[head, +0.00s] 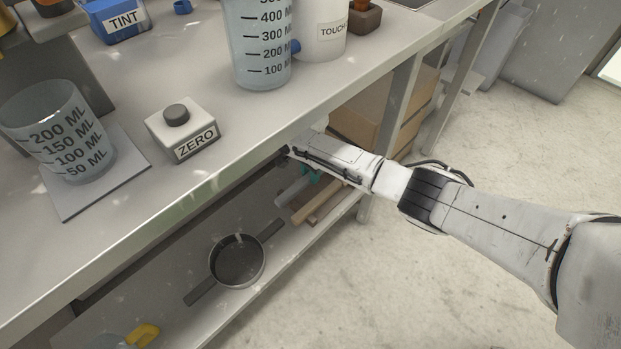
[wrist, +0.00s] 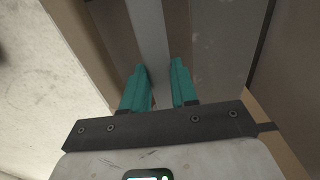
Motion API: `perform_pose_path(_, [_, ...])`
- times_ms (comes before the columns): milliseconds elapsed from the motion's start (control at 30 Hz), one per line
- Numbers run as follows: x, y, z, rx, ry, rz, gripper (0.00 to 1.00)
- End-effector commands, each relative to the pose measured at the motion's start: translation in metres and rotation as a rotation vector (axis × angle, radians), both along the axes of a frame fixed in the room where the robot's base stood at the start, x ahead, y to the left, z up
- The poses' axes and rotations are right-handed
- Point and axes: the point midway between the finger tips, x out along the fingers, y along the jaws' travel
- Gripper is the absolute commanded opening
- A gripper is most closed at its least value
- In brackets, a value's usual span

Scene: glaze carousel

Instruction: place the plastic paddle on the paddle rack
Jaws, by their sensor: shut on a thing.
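My gripper (head: 312,174) is below the front edge of the bench top, over the right part of the lower shelf. Its teal fingers also show in the wrist view (wrist: 159,68). They are shut on a pale grey strip (wrist: 152,35), which looks like the plastic paddle and runs up between them. In the head view a pale grey bar (head: 292,192) shows just left of the fingers; I cannot tell whether it is the same piece. Brown bars (head: 319,204) lie beside it. I cannot make out the paddle rack for certain, and my arm hides part of this area.
A pan (head: 238,262) stands on the lower shelf (head: 272,286), with a yellow item (head: 142,335) further left. A cardboard box (head: 365,115) is behind my gripper. Measuring beakers (head: 262,50) and a ZERO button box (head: 183,128) stand on the bench top (head: 235,112). The floor at right is clear.

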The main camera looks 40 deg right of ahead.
Motion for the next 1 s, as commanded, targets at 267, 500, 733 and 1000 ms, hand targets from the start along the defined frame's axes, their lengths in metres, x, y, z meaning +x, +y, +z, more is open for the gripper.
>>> perform_pose_path(267, [0.0002, -0.0002, -0.0066, -0.001, 0.000, -0.001, 0.00])
perform_pose_path(500, [0.0000, -0.0001, -0.0085, -0.001, 0.000, 0.000, 0.33])
perform_pose_path(733, [0.0001, 0.0000, -0.0085, -0.001, 0.000, 0.000, 0.53])
perform_pose_path(1000, [0.0002, -0.0002, -0.0062, -0.001, -0.001, 0.000, 0.53])
